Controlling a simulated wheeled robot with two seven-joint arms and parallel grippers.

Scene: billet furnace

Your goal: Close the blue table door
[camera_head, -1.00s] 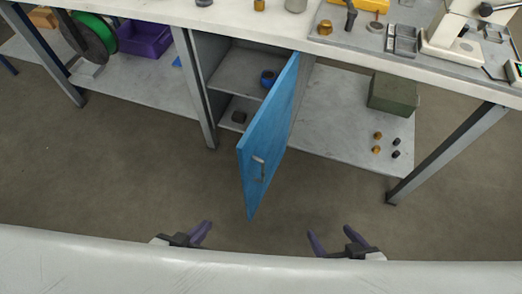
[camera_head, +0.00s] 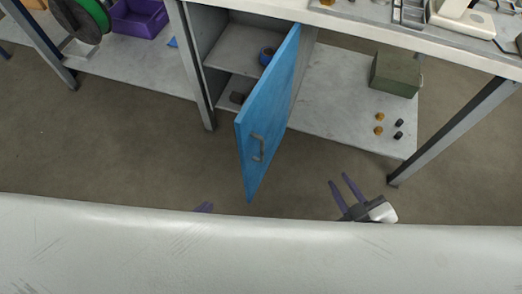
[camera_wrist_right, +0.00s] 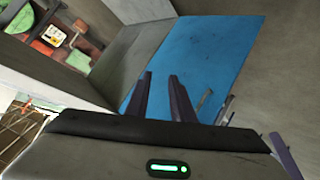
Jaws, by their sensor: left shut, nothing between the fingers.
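The blue door (camera_head: 268,115) stands swung open from the cabinet (camera_head: 196,75) under the workbench, and its free edge juts out toward me. A metal handle (camera_head: 258,147) is on its face. The blue door (camera_wrist_right: 205,55) also fills the middle of the right wrist view, beyond the fingers. My right gripper (camera_head: 342,182) is open and empty, to the right of the door and apart from it; its two purple fingers (camera_wrist_right: 160,88) show spread in the wrist view.
A green box (camera_head: 395,74) and several small pieces sit on the shelf right of the door. A bench leg (camera_head: 455,130) stands at right. Floor before the bench is clear.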

